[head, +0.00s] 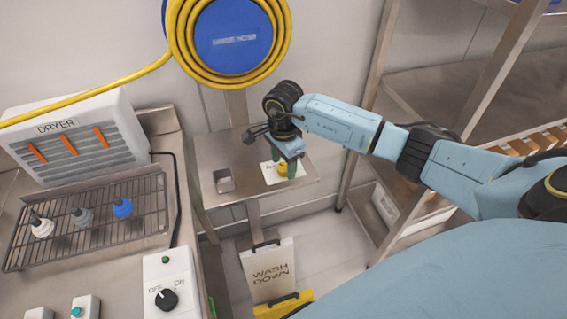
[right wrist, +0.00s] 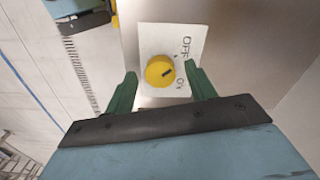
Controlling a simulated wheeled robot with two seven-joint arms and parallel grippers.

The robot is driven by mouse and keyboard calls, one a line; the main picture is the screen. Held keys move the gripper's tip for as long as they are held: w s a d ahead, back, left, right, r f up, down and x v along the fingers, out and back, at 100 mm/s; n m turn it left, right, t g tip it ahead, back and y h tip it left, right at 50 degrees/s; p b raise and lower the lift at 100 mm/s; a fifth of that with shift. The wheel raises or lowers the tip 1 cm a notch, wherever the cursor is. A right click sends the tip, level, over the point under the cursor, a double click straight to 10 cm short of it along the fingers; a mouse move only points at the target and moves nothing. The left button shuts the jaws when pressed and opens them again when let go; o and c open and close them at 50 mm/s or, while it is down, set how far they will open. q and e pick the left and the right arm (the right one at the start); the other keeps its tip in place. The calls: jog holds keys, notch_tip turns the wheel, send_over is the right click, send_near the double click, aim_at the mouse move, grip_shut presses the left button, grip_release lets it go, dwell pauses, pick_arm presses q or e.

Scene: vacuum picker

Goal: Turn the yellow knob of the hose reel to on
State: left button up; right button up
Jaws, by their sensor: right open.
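The yellow knob (right wrist: 155,77) sits on a white plate (right wrist: 150,38) lettered OFF and ON. Its dark mark points to the right in the right wrist view, toward the side with the lettering; I cannot tell which word it is set to. In the head view the knob (head: 282,168) is partly hidden by my right gripper (head: 285,166). In the right wrist view the right gripper (right wrist: 160,72) is open, its green fingers on either side of the knob; contact is not clear. The hose reel (head: 232,38), blue with yellow hose, hangs above. My left gripper is out of view.
The knob's plate lies on a small metal shelf (head: 235,200). A WASH DOWN sign (head: 270,270) stands below it. At left are a dryer (head: 75,140), a wire rack (head: 95,235) and a box with a black knob (head: 170,275). Metal shelving (head: 365,110) stands at right.

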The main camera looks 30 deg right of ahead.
jog(key=shift+f, duration=0.5)
jog(key=c, duration=1)
jog(key=shift+o, duration=0.2)
